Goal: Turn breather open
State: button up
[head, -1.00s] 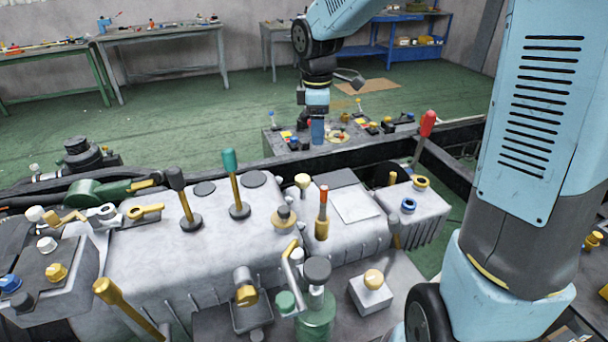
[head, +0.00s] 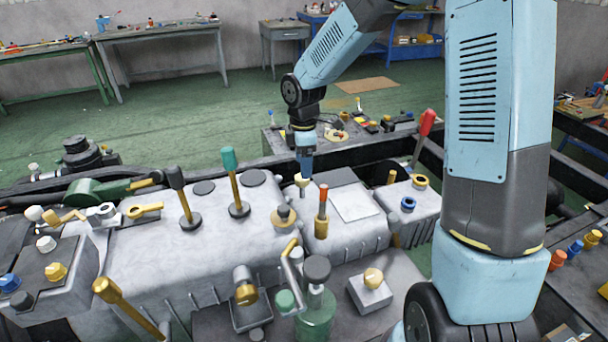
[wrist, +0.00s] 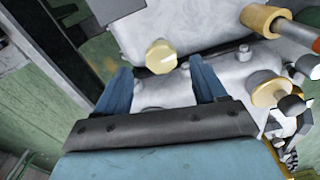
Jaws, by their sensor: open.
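A small cream-topped brass knob (head: 299,181) stands at the back edge of the grey housing. It is the likely breather, though no label shows. In the wrist view the knob (wrist: 161,56) lies just ahead of the fingertips, roughly centred between them. My gripper (head: 305,173) points down close above and beside the knob in the head view. In the wrist view my gripper (wrist: 160,66) has its two blue fingers spread wide with nothing between them. I cannot tell how far the fingertips are from the knob; its stem is hidden from the wrist view.
An orange-tipped brass lever (head: 322,210) stands close right of the knob, and a brass-and-black cap (head: 283,216) stands in front. A teal-topped lever (head: 233,180) is to the left. A red-handled lever (head: 424,130) rises at the right. Dark frame rails run behind the housing.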

aim_at(302, 187)
jog(key=shift+f, duration=2.35)
jog(key=shift+c, duration=0.3)
jog(key=c, duration=1)
jog(key=shift+r+m, duration=0.1)
jog(key=shift+m, duration=0.4)
jog(key=o, duration=1.1)
jog(key=shift+c, duration=0.2)
